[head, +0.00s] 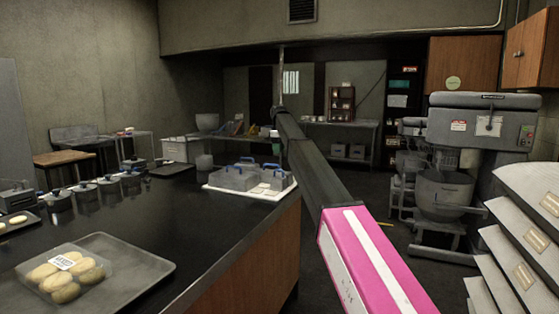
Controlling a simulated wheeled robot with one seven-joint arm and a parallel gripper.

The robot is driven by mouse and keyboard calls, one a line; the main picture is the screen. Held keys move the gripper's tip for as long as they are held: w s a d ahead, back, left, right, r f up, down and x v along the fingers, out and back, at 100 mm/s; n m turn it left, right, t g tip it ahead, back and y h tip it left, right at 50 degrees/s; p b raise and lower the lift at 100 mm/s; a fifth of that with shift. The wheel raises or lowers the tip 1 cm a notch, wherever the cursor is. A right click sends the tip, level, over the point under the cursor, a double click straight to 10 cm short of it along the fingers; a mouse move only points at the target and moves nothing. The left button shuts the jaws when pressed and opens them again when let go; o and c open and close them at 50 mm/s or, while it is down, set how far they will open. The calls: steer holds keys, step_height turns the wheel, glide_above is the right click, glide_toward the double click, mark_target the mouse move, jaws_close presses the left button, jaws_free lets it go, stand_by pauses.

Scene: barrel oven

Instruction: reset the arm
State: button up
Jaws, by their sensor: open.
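A long dark bar with a pink, white-striped near part reaches from the bottom right up toward the middle of the head view. It looks like part of my arm, stretched out past the right end of the black counter (215,222). I cannot make out any gripper fingers, and nothing held shows.
The counter carries a grey tray (150,265) with a pack of bread rolls (66,273), a white tray (225,190) with grey boxes, and several pots. A large mixer (470,130) and stacked pale slabs (520,240) stand right. Some floor between them is open.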

steer(key=s+d+f+m, duration=0.2)
steer(key=s+d+f, duration=0.45)
steer(key=f, duration=0.35)
steer(key=s+d+f+m, duration=0.2)
steer(key=s+d+f, duration=0.4)
steer(key=f, duration=0.4)
steer(key=s+d+f+m, duration=0.2)
steer(key=s+d+f, duration=0.2)
steer(key=s+f, duration=0.5)
steer(key=s+d+f+m, duration=0.2)
steer(key=s+d+f, duration=0.2)
steer(key=s, duration=0.6)
steer(key=s+d+f+m, duration=0.3)
steer(key=s+d+f, duration=0.1)
steer(key=s+f, duration=0.4)
steer(key=s+d+f+m, duration=0.2)
steer(key=s+d+f, duration=0.2)
steer(key=s, duration=0.9)
step_height(320, 180, down, 3)
steer(key=shift+d+m, duration=0.15)
steer(key=shift+m, duration=0.25)
